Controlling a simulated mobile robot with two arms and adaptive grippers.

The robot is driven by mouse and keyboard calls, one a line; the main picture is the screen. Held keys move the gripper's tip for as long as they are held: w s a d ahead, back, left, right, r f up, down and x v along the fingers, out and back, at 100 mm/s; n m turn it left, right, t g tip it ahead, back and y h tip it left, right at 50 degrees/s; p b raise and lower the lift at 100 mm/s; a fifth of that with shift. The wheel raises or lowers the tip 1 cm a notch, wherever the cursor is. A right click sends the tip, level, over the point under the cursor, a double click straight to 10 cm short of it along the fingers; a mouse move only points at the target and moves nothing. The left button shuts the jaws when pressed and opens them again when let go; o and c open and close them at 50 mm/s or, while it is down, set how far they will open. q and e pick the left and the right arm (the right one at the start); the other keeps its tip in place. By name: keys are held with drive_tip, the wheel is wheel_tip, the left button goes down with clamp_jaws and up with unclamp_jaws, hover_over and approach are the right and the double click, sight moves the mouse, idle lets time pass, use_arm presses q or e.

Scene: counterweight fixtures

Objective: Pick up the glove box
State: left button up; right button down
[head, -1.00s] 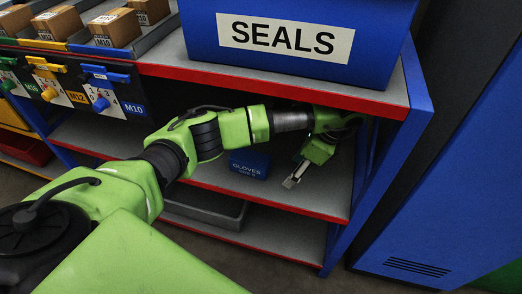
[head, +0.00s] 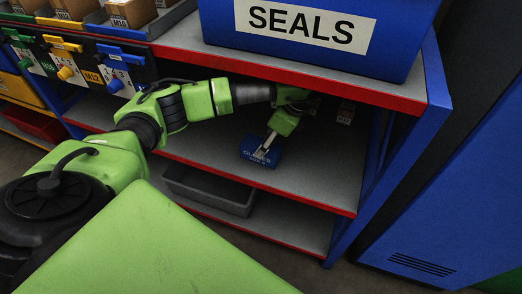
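The glove box (head: 272,160) is a small blue box with white "GLOVES" lettering on the middle shelf of the rack. My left arm reaches in from the left, under the upper shelf. My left gripper (head: 263,152) points down at the box, and its grey fingers overlap the box's face and partly cover the lettering. I cannot tell whether the fingers touch the box or how far apart they are. My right gripper is not in view.
A large blue SEALS bin (head: 310,60) stands on the upper shelf (head: 400,97), just above my arm. A grey tray (head: 210,190) lies on the lower shelf. Small pale items (head: 345,112) stand at the back. The middle shelf (head: 325,180) is clear right of the box.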

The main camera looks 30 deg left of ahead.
sight(251, 142)
use_arm(q)
drive_tip(key=x, duration=0.5)
drive_tip(key=shift+a+b, duration=0.1)
drive_tip(key=shift+b, duration=0.2)
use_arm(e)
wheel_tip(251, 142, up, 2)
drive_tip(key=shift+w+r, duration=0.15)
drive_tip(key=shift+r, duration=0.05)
use_arm(q)
drive_tip(key=shift+f, duration=0.1)
drive_tip(key=shift+f, duration=0.15)
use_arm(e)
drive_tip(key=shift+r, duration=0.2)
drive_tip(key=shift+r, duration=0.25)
use_arm(q)
drive_tip(key=c, duration=1.4)
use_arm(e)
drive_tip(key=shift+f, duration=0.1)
